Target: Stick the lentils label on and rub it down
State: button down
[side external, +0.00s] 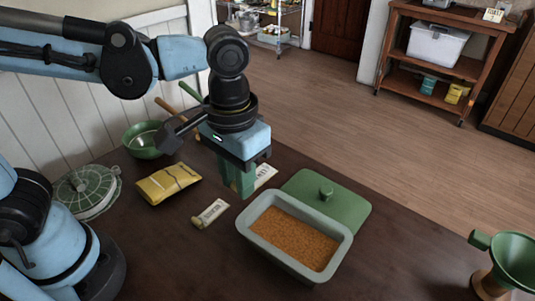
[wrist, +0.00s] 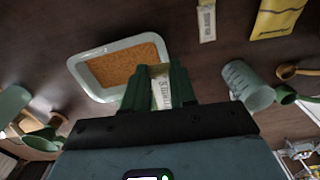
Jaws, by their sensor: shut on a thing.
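My gripper (side external: 243,188) points down just behind the grey-green container, its green fingers shut on a white label (wrist: 161,92). The label also shows beside the fingers in the side view (side external: 266,174); its print is too small to read surely, and the fingers hide part of it. The container (side external: 273,259) is open and filled with orange-brown lentils (side external: 295,236). In the wrist view the container (wrist: 84,83) lies left of my fingers, apart from the label. A second pale printed label (side external: 211,212) lies on the table left of the container.
A green lid (side external: 340,210) lies behind the container. A yellow packet (side external: 168,183), a green bowl (side external: 144,140) and a round green wire-like item (side external: 88,192) are at left. A green funnel (side external: 512,262) stands at right. A grey cup (wrist: 247,86) shows in the wrist view.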

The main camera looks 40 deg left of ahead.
jog(key=w+d+f, duration=0.3)
jog(key=w+d, duration=0.3)
jog(key=w, duration=0.1)
jog(key=w+d+f, duration=0.3)
jog(key=w+d, duration=0.3)
jog(key=d, duration=0.1)
jog(key=shift+a+f, duration=0.15)
jog(key=shift+f, duration=2.55)
jog(key=shift+f, duration=0.6)
jog(key=c, duration=0.8)
grip_release()
